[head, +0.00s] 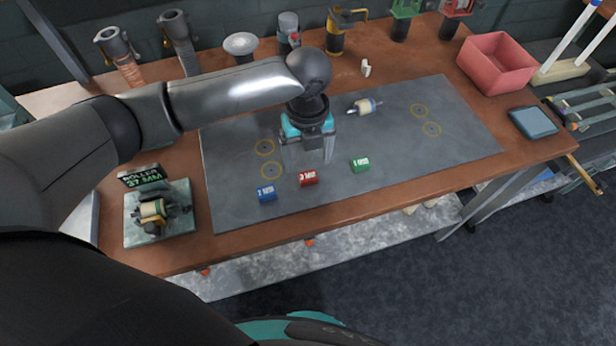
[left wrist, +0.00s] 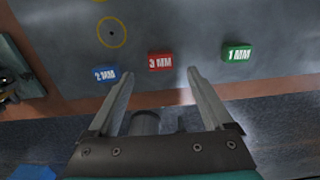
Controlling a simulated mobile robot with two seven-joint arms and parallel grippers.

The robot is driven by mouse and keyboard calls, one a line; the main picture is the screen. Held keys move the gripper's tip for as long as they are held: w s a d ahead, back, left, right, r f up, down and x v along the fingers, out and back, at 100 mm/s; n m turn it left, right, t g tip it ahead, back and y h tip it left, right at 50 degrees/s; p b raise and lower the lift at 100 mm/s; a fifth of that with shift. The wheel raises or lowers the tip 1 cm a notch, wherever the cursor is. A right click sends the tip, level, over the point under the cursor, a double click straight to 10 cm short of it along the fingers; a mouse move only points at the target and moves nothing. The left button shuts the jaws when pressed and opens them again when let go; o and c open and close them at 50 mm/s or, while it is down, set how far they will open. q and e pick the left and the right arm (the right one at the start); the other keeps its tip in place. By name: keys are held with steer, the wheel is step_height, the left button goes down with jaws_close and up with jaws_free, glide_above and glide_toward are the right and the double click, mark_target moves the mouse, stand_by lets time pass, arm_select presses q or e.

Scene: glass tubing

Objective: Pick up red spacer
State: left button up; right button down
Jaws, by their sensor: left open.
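The red spacer (head: 308,179), a small block with white lettering, lies on the grey mat between a blue spacer (head: 266,194) and a green spacer (head: 361,165). In the left wrist view the red spacer (left wrist: 160,62) reads "3 MM" and lies beyond the fingertips, roughly between them in line. The blue spacer (left wrist: 106,75) reads "2 MM" and the green spacer (left wrist: 237,53) reads "1 MM". My left gripper (head: 308,170) is open and empty, with its fingers pointing down above the mat close to the red spacer. My right gripper is not in view.
The grey mat (head: 450,130) has yellow ring marks and a white roller piece (head: 364,107). A roller fixture (head: 155,212) stands at the left of the wooden table. A red bin (head: 497,62) and a blue-grey tablet (head: 532,122) are at the right. Several tools line the back.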

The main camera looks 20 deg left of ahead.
mark_target(307, 175)
arm_select(q)
step_height(307, 175, down, 5)
steer(key=shift+w+f+b, duration=0.15)
steer(key=shift+f+b, duration=0.05)
steer(key=shift+b, duration=0.2)
steer(key=shift+a, duration=0.1)
jaws_close()
stand_by(0.5)
